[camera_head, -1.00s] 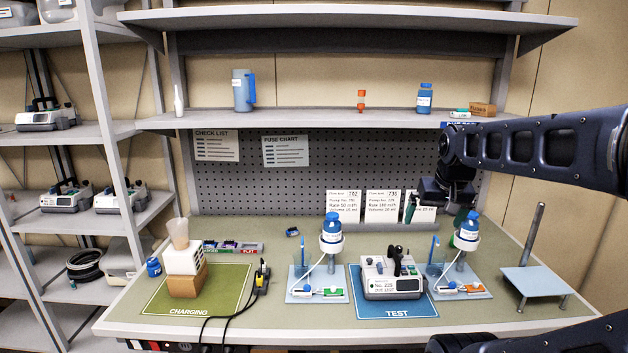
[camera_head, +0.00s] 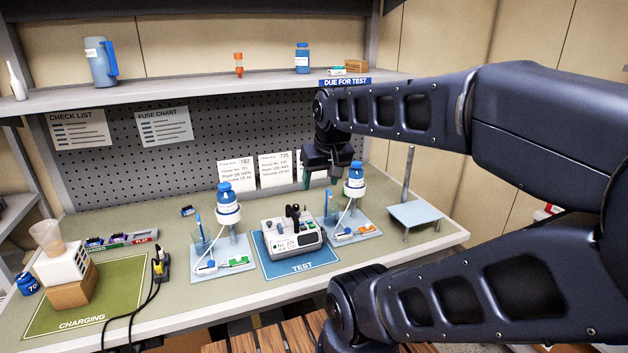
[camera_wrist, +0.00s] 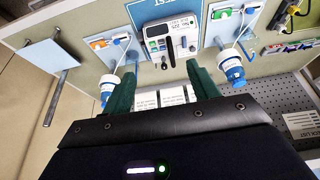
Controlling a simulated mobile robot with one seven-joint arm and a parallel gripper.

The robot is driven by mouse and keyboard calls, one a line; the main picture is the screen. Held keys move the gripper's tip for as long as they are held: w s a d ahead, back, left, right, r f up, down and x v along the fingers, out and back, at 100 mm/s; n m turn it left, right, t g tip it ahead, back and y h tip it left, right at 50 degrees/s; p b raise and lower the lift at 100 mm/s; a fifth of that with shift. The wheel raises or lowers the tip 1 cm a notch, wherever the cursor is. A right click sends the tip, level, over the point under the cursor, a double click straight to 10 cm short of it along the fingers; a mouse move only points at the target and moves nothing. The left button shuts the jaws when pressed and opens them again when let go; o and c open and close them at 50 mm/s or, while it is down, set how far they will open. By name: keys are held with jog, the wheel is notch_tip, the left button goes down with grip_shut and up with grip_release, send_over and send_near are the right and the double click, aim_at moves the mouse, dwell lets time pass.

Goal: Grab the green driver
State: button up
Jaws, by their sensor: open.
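I cannot make out a green driver in either view. My gripper (camera_head: 321,178) is in front of the pegboard, near the right blue-capped bottle (camera_head: 355,180) and the cards. In the wrist view my gripper (camera_wrist: 162,86) has its two dark green fingers wide apart, with nothing held between them. The fingers and the gripper body hide part of the cards and the board.
The bench holds a white pump (camera_head: 293,238) on the blue TEST mat (camera_head: 290,268), with bottle stands either side. A raised plate (camera_head: 416,215) with a post stands right. A green CHARGING mat (camera_head: 110,302) lies left, with a black cable (camera_head: 150,305). The shelf (camera_head: 190,88) runs above.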

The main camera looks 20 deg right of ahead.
jog(key=w+d+f+m, duration=0.2)
jog(key=w+d, duration=0.2)
jog(key=w, duration=0.4)
jog(key=w+d+f+m, duration=0.1)
jog(key=w+d+f, duration=0.15)
jog(key=w, duration=0.65)
jog(key=w+d+f+m, duration=0.1)
jog(key=w+d+m, duration=0.1)
jog(key=w+d, duration=0.45)
jog(key=w+d+f+m+h, duration=0.1)
jog(key=w+d+f, duration=0.4)
jog(key=f, duration=0.1)
jog(key=w+d+f+m+h, duration=0.1)
jog(key=w+d+f, duration=0.4)
jog(key=w+f, duration=0.1)
jog(key=w+d+f+m+h, duration=0.2)
jog(key=w+d+f, duration=0.3)
jog(key=f, duration=0.3)
jog(key=shift+w, duration=0.55)
jog(key=shift+s+x, duration=0.1)
jog(key=shift+x, duration=1.55)
jog(key=shift+s+x, duration=0.15)
jog(key=shift+x, duration=1.45)
jog(key=shift+d, duration=0.15)
jog(key=c, duration=1.1)
